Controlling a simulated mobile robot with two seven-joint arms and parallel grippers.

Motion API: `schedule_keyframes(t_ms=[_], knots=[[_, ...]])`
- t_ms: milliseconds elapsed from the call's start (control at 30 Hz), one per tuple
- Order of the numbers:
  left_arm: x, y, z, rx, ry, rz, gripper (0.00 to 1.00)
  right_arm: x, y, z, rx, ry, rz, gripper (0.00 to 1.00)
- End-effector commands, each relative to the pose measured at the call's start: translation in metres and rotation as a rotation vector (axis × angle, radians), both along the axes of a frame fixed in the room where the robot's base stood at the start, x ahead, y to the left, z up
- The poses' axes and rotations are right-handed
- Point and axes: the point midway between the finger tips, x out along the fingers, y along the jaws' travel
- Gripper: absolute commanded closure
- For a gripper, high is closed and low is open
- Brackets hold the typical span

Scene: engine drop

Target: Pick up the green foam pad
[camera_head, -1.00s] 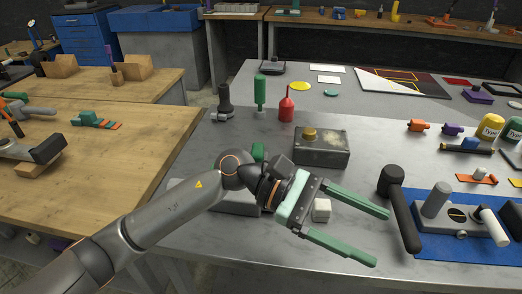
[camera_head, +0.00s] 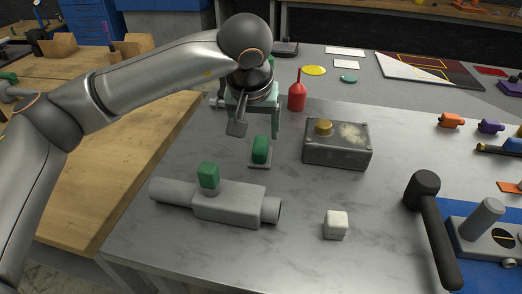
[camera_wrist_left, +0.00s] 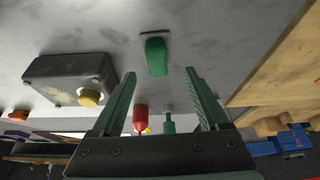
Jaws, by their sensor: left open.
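Two small green blocks show in the head view. One green block (camera_head: 261,150) stands on a small grey plate near the table's middle. The other green block (camera_head: 208,176) sits on top of a grey cylindrical metal part (camera_head: 230,203). I cannot tell for sure which is the foam pad. My left gripper (camera_head: 254,128) points down, above and behind the plate-mounted block, open and empty. In the left wrist view a green block on its plate (camera_wrist_left: 156,56) lies ahead of the open fingers (camera_wrist_left: 160,76), apart from them. My right gripper is not in view.
A grey metal box with a yellow cap (camera_head: 337,145) stands right of the green block. A red oil can (camera_head: 297,94) is behind. A white cube (camera_head: 336,224), a black-headed hammer (camera_head: 430,215) and a blue mat (camera_head: 470,270) lie at front right. Bare table lies between them.

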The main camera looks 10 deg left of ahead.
Motion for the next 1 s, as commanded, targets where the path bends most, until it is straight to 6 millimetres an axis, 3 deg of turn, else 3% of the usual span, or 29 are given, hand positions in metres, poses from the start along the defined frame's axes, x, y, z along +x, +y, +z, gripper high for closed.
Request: schedule_keyframes(t_ms=[100, 367, 667, 900, 1000], knots=[[0.007, 0.001, -0.018, -0.001, 0.003, 0.003, 0.22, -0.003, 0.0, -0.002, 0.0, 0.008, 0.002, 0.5], [0.014, 0.0, -0.032, -0.003, 0.002, 0.001, 0.22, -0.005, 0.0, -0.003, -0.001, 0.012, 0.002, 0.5], [0.034, -0.002, -0.069, -0.004, 0.005, 0.001, 0.22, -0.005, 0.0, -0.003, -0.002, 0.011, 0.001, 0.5], [0.036, -0.002, -0.072, -0.005, 0.001, 0.0, 0.22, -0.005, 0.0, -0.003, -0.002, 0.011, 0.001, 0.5], [0.036, -0.002, -0.072, -0.005, 0.001, 0.0, 0.31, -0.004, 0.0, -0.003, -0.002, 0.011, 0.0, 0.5]])
